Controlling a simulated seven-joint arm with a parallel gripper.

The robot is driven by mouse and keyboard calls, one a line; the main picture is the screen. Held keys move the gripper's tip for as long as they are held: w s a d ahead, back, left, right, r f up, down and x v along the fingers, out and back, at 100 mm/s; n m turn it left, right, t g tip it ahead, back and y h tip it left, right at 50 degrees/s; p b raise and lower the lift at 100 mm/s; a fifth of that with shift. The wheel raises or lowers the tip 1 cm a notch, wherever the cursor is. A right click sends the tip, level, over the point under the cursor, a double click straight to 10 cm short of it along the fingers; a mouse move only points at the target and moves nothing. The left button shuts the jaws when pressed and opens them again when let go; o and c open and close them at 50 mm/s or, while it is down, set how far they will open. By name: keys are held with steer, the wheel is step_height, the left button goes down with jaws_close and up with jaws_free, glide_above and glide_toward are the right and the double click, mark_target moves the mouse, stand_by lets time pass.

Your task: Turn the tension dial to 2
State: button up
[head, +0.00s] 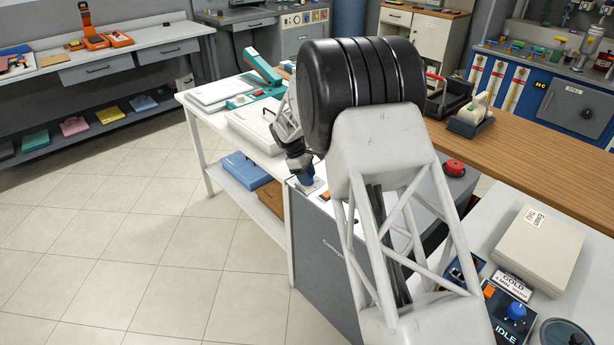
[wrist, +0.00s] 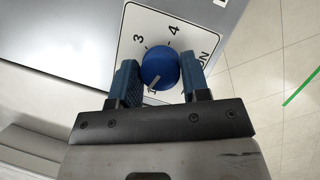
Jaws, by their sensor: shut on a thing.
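The tension dial (wrist: 160,66) is a round blue knob on a white label plate (wrist: 133,42) in the wrist view. The plate carries a 3 and a 4 at the far side, and the letters "ON" at the right. The dial's pale pointer mark (wrist: 154,82) faces toward my gripper, slightly left; the number there is mostly hidden. My gripper (wrist: 160,78) has its blue fingers on either side of the dial, shut on it. In the head view my gripper (head: 304,170) is low over the grey cabinet's top corner, and my arm blocks much of that top.
The grey cabinet (head: 322,262) adjoins a white table (head: 213,112) with a teal-handled device (head: 262,68). A red button (head: 453,167) sits right of my arm. Open tiled floor lies left.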

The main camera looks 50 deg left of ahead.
steer(key=m+g, duration=0.1)
steer(key=m, duration=0.3)
steer(key=shift+w+m+g+h, duration=0.1)
steer(key=shift+m+g+h, duration=0.2)
steer(key=shift+g, duration=0.1)
steer(key=shift+m+g, duration=0.8)
steer(key=shift+m, duration=1.1)
steer(key=o, duration=0.9)
steer(key=shift+r, duration=0.15)
steer(key=shift+v, duration=3.85)
steer(key=shift+w+d, duration=0.1)
